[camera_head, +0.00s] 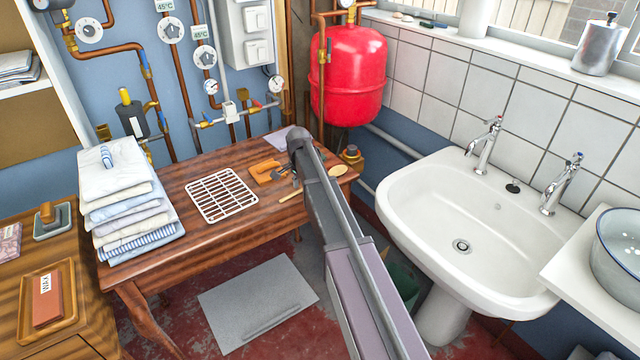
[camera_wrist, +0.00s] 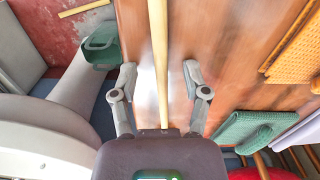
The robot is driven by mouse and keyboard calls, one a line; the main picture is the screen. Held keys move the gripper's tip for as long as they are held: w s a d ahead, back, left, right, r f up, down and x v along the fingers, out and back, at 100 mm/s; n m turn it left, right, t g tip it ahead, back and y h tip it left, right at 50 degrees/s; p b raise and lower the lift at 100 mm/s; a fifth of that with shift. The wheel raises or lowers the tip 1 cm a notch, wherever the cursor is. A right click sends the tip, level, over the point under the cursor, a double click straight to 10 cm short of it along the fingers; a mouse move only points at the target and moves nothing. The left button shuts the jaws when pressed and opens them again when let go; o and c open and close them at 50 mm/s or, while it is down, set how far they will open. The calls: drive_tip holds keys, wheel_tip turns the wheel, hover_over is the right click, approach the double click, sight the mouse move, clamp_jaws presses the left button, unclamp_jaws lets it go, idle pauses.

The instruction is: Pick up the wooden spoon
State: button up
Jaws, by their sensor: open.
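The wooden spoon lies on the brown wooden table (camera_head: 190,235). In the head view its pale bowl (camera_head: 338,171) shows to the right of my arm near the table edge, and a bit of handle shows to the left; my arm hides the middle. In the wrist view its long pale handle (camera_wrist: 159,50) runs from the top down between the fingers of my gripper (camera_wrist: 160,77). My gripper is open, with a gap on both sides of the handle. Contact with the table cannot be told. In the head view my arm hides the fingers.
A white wire rack (camera_head: 222,193), an orange-brown tool (camera_head: 266,172) and a stack of folded cloths (camera_head: 125,205) are on the table. A white sink (camera_head: 460,225) stands to the right. In the wrist view a green cloth-like item (camera_wrist: 250,128) is right of my gripper.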

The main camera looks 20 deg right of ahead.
idle(0.4)
clamp_jaws()
drive_tip(key=shift+r, duration=0.1)
wheel_tip(320, 180, up, 10)
drive_tip(key=p, duration=1)
idle(1.0)
